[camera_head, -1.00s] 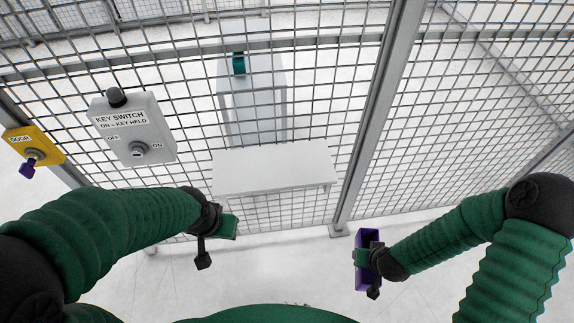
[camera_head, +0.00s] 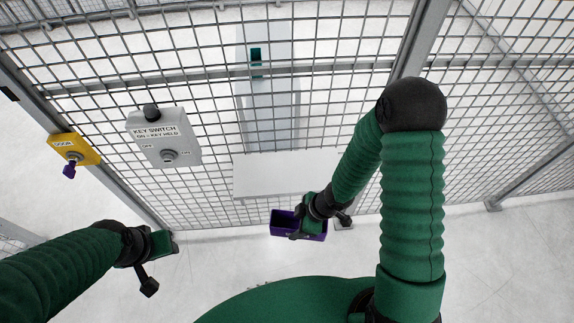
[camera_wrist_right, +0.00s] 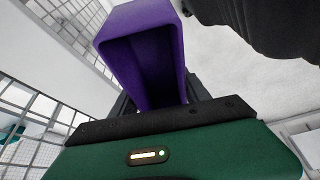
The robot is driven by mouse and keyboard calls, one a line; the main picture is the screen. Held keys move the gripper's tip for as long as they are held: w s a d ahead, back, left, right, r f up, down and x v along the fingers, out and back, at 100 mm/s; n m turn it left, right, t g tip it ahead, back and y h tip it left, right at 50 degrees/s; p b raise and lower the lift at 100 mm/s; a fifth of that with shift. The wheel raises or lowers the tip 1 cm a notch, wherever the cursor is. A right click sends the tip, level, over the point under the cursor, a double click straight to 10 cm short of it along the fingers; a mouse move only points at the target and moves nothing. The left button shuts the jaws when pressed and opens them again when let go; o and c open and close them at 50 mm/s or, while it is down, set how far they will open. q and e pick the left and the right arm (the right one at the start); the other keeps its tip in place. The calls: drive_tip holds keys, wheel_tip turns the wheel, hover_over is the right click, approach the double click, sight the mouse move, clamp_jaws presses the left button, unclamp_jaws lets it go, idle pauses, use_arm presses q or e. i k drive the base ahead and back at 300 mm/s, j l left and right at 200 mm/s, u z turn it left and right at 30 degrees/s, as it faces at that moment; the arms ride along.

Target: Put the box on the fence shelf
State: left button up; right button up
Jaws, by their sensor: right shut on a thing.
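The box is a purple open-topped bin (camera_head: 283,217). My right gripper (camera_head: 300,224) is shut on it and holds it in the air, just in front of and below the front edge of the white fence shelf (camera_head: 270,172). In the right wrist view the box (camera_wrist_right: 140,50) sits between the gripper's fingers, its hollow inside showing. The shelf is attached at the mesh fence and its visible top is bare. My left gripper (camera_head: 165,243) is at the lower left, away from the box and shelf; whether its fingers are apart is unclear.
A grey key switch box (camera_head: 165,138) is on the fence left of the shelf. A yellow door switch (camera_head: 75,149) with a purple key hangs further left. A fence post rises right of the shelf. Behind the mesh stands a pale cabinet (camera_head: 270,110). The floor in front is clear.

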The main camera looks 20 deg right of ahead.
sight(286, 173)
drive_tip(key=i, duration=0.9)
